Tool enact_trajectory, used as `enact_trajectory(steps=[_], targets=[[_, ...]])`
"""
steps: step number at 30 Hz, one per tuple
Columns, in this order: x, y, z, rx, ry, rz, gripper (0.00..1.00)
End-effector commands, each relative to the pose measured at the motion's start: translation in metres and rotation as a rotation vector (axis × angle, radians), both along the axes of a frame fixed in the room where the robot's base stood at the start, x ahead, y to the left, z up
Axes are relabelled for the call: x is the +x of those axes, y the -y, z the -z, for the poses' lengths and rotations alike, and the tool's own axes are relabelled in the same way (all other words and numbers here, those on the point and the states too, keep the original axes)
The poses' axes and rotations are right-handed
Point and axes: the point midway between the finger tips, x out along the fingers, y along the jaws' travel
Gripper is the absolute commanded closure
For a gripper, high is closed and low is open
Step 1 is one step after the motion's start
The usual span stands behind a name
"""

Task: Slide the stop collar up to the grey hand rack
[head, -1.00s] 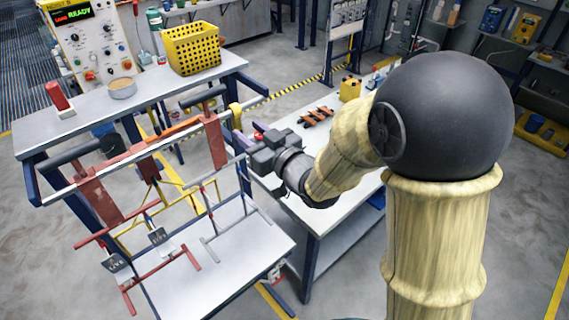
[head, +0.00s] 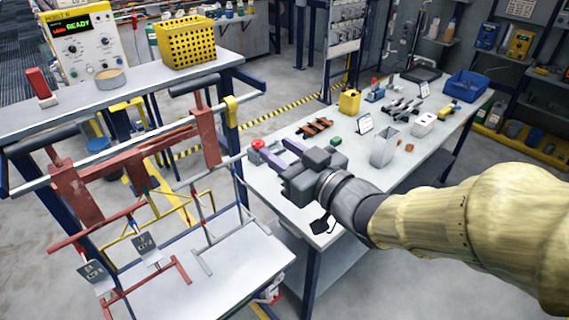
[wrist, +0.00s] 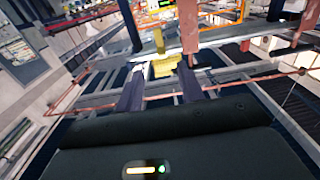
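The stop collar (head: 231,112) is a yellow piece on the pale rail, right of the nearer red hanger (head: 207,137), with a small gap between them. In the wrist view the collar (wrist: 159,44) shows ahead, roughly between my fingers. The grey hand rack (head: 211,222) is a thin grey frame hanging below that hanger. My gripper (head: 276,147) is open and empty, its purple fingers apart, right of and below the collar in the head view. It also shows in the wrist view (wrist: 161,84). No contact with the collar is visible.
Red and yellow racks hang farther left on the rail (head: 120,150). A white bench (head: 330,215) with a red button (head: 257,145), brown rack, yellow can and metal bin lies beneath and right of my gripper. A yellow basket (head: 188,42) stands behind the rail.

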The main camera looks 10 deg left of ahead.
Motion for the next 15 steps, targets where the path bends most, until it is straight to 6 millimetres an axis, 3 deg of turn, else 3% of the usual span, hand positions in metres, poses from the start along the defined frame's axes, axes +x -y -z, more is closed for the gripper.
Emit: enact_trajectory(steps=[11, 15], targets=[[-0.0018, 0.0026, -0.0002, -0.001, 0.000, 0.002, 0.62], [0.0014, 0.0059, 0.0033, -0.012, -0.010, 0.020, 0.89]])
